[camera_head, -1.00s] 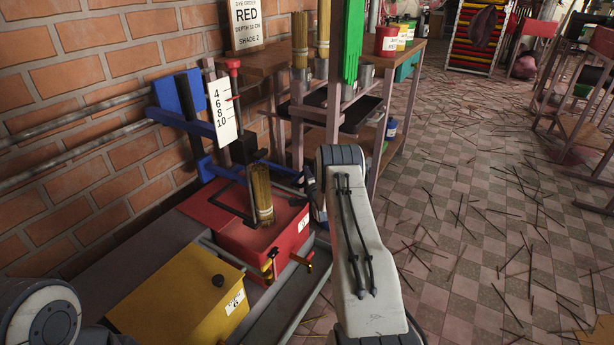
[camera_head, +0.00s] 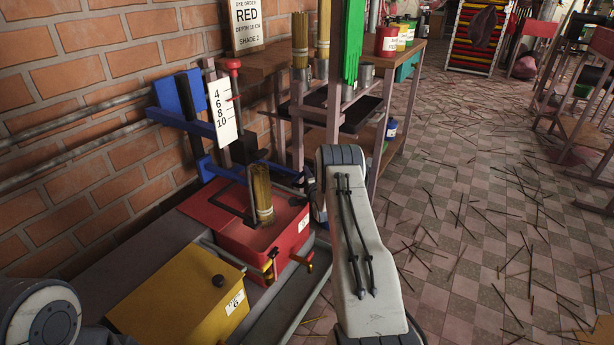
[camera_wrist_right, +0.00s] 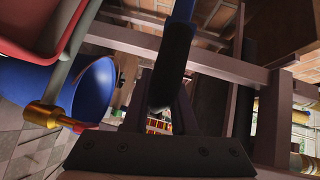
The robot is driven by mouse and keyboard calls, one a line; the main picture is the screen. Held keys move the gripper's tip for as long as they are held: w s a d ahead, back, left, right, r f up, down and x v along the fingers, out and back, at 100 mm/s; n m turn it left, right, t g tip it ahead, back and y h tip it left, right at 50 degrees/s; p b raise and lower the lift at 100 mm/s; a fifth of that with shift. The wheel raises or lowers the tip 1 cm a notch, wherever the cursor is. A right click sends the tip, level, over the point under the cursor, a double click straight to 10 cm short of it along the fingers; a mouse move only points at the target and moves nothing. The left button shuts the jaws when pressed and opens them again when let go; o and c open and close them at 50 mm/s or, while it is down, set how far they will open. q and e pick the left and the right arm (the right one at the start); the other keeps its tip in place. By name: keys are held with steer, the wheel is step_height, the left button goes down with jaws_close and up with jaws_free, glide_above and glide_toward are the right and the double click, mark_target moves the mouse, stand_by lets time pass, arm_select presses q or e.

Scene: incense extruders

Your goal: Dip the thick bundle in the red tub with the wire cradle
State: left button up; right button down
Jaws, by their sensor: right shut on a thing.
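The red tub (camera_head: 285,238) stands open on the bench in the head view, with reddish liquid inside. The thick tan bundle (camera_head: 262,192) hangs upright over it, its lower end inside the rim. The dark wire cradle (camera_head: 228,207) is beside the bundle at the tub's opening. My right gripper (camera_wrist_right: 165,85) is shut on the black grip (camera_wrist_right: 174,62) of a blue lever (camera_wrist_right: 184,10), clear in the right wrist view. My right forearm mostly hides this gripper in the head view. My left gripper is out of view; only a left arm joint shows at bottom left.
A white depth scale (camera_head: 224,110) stands by the blue stand (camera_head: 175,100) behind the tub. A yellow lidded tub (camera_head: 180,305) is in front. A brass tap (camera_head: 302,262) sticks out from the red tub. A shelf table (camera_head: 400,75) stands behind. Loose sticks litter the floor.

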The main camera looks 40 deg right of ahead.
steer(key=shift+s+d+f, duration=0.1)
steer(key=shift+s+f, duration=0.15)
steer(key=shift+f, duration=0.15)
step_height(320, 180, up, 16)
steer(key=p, duration=1)
steer(key=shift+d+f, duration=0.15)
steer(key=shift+f, duration=0.1)
steer(key=c, duration=0.8)
jaws_free()
steer(key=shift+w, duration=0.1)
steer(key=shift+a, duration=0.2)
